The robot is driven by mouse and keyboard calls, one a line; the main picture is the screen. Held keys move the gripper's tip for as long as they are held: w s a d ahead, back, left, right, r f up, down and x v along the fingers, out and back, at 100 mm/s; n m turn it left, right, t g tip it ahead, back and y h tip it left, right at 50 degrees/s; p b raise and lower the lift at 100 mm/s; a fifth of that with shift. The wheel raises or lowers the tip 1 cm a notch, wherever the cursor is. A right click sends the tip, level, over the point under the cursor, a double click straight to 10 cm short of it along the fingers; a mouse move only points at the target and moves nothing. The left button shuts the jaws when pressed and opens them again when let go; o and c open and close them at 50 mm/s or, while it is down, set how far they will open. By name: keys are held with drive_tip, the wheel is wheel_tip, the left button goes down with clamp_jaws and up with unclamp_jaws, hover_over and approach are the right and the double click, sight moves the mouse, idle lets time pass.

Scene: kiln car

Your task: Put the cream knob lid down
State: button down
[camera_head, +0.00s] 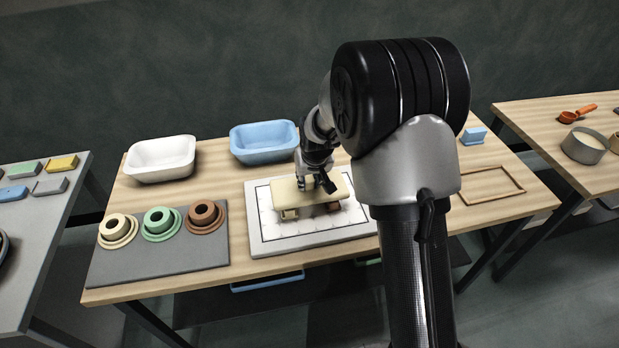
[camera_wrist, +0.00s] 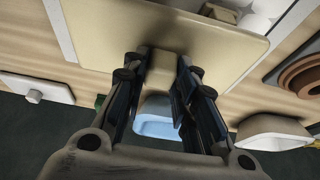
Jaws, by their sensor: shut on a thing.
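The cream knob lid (camera_head: 285,190) is a flat rectangular plate over the white tiled slab (camera_head: 262,236) in the head view. In the wrist view the lid (camera_wrist: 110,30) fills the upper middle, and its knob (camera_wrist: 160,68) stands between my fingers. My gripper (camera_head: 318,183), also in the wrist view (camera_wrist: 161,80), is shut on that knob from above. A cream block (camera_head: 289,214) and a brown block (camera_head: 333,207) show under the lid's front edge. I cannot tell whether the lid touches them.
Cream (camera_head: 117,230), green (camera_head: 160,223) and brown (camera_head: 204,216) ringed pieces sit on a grey mat (camera_head: 160,266). A wooden frame (camera_head: 490,186) lies right. A white knobbed piece (camera_wrist: 34,88) lies left in the wrist view.

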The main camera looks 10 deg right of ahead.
drive_tip(key=shift+w+f, duration=0.1)
drive_tip(key=shift+f, duration=0.25)
drive_tip(key=c, duration=1.3)
unclamp_jaws()
drive_tip(key=shift+r, duration=0.25)
drive_tip(key=s+f+p+v, duration=0.1)
drive_tip(key=p+v, duration=0.1)
drive_tip(key=v, duration=0.8)
drive_tip(key=s+p+v, duration=0.2)
drive_tip(key=v, duration=0.8)
drive_tip(key=s+r, duration=0.3)
drive_tip(key=s, duration=1)
drive_tip(key=s+r, duration=0.3)
drive_tip(key=s, duration=1)
drive_tip(key=shift+r, duration=0.35)
